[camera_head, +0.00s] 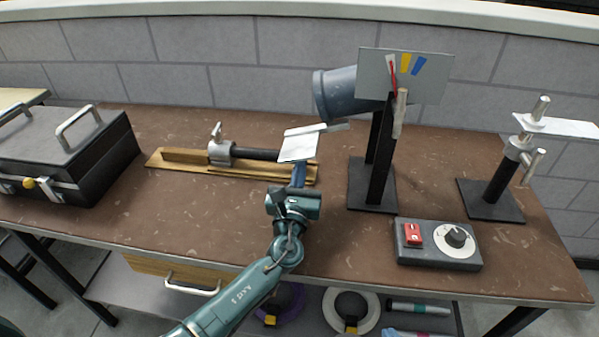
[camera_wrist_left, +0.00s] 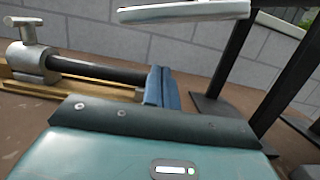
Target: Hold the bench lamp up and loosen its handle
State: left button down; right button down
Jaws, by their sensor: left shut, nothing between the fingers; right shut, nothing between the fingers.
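The bench lamp (camera_head: 336,94) is a blue-grey cylinder raised on a black stand (camera_head: 379,160) on the workbench. It is tilted, with its open end to the left. A pale upright handle (camera_head: 400,112) shows at its right side, in front of a grey panel (camera_head: 435,85) with yellow and blue marks and a red pointer. My left gripper (camera_head: 298,172) is shut and empty, left of the stand and below a white plate (camera_head: 298,147). Its blue fingers (camera_wrist_left: 160,87) are together in the left wrist view, apart from the lamp. My right gripper is out of view.
A wooden board (camera_head: 185,157) with a clamp (camera_head: 221,151) and black rod lies left of my gripper. A black case (camera_head: 70,150) stands far left. A control box (camera_head: 437,245) with red switch and dial is front right; a second stand (camera_head: 490,200) is behind it.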

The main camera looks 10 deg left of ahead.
jog(key=shift+s, duration=0.1)
jog(key=shift+r+p, duration=0.65)
jog(key=shift+p, duration=0.35)
jog(key=shift+s+d+p, duration=0.1)
jog(key=shift+d+p, duration=0.25)
jog(key=shift+p, duration=0.2)
jog(key=shift+r+h+p, duration=0.25)
jog(key=shift+h+p, duration=0.05)
jog(key=c, duration=2.1)
grip_release()
jog(key=shift+c, duration=0.2)
